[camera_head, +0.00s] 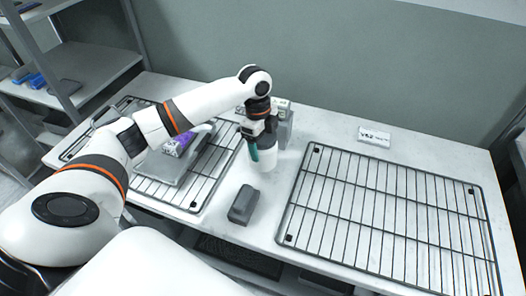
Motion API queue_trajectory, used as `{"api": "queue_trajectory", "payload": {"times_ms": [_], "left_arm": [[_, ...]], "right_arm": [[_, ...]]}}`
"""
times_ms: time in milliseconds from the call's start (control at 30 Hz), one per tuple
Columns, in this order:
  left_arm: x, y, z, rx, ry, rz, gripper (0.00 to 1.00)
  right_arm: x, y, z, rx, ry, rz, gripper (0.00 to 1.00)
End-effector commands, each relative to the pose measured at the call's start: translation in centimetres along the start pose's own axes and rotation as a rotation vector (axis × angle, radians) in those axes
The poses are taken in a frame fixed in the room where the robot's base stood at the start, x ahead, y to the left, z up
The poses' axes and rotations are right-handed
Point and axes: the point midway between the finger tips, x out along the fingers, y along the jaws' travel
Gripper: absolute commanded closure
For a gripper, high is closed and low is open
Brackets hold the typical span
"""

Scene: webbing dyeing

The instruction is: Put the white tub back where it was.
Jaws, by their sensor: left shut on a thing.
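The white tub (264,157) is between the two wire racks, near the middle of the white table. My left gripper (261,143) is over it, pointing down, and is shut on the tub's upper part. The fingers and wrist hide the tub's top. I cannot tell whether the tub's base touches the table. My right gripper is not in view.
A wire rack (385,215) on the right is empty. The left wire rack (200,190) holds a grey tray (165,168) with a purple-and-white item (178,145). A dark grey block (243,204) lies in front of the tub, a grey device (285,125) behind it. A label card (374,137) stands at the back.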

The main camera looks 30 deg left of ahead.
Motion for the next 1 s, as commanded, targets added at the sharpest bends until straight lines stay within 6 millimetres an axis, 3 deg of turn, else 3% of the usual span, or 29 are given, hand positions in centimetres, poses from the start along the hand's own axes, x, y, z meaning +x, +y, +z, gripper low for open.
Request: {"api": "queue_trajectory", "payload": {"times_ms": [300,667,700,833,1000], "left_arm": [[3.4,0.0,-0.3,0.0,-0.001,0.0,0.65],[3.8,0.0,-0.4,0.0,-0.001,0.002,0.65],[4.0,0.0,-0.5,-0.001,0.0,0.0,0.21],[4.0,-0.1,-0.5,-0.001,0.0,0.0,0.02],[4.0,-0.1,-0.5,0.0,0.0,0.0,0.02]], "right_arm": [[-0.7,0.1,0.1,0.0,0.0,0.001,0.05],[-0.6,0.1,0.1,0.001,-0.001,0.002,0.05],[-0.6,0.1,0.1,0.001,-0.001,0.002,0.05],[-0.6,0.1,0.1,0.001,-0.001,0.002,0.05],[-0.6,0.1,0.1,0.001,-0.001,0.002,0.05]]}}
